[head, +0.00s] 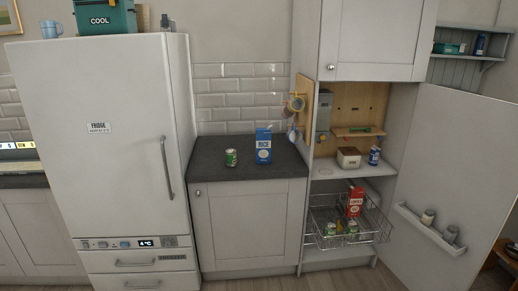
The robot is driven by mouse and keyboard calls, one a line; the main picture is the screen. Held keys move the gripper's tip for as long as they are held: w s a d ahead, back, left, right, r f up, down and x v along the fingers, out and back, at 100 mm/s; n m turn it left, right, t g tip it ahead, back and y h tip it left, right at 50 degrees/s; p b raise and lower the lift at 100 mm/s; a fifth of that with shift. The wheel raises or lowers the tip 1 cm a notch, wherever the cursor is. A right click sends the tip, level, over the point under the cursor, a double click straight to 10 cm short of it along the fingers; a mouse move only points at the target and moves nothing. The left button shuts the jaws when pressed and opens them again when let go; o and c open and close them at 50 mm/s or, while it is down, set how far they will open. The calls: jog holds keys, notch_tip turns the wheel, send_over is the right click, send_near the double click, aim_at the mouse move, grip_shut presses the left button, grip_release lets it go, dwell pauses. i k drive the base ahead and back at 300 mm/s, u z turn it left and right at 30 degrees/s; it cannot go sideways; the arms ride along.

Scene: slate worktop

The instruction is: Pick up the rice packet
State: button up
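The rice packet (263,147) is a blue upright box with a white label reading RICE. It stands on the dark slate worktop (220,172), toward the back and right of its middle. A green can (231,158) with a pale band stands apart from it on the left. Nothing covers the packet from this view. My gripper does not show in the head view.
A white fridge (110,130) stands left of the worktop. On the right, an open larder holds a wire basket (325,238) with a red packet (355,203) and several cans. Its open door (455,165) spreads rightward. The worktop's front is clear.

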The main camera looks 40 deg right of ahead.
aim_at(263, 135)
jog(key=z, duration=0.1)
jog(key=i, duration=0.95)
jog(key=u, duration=0.05)
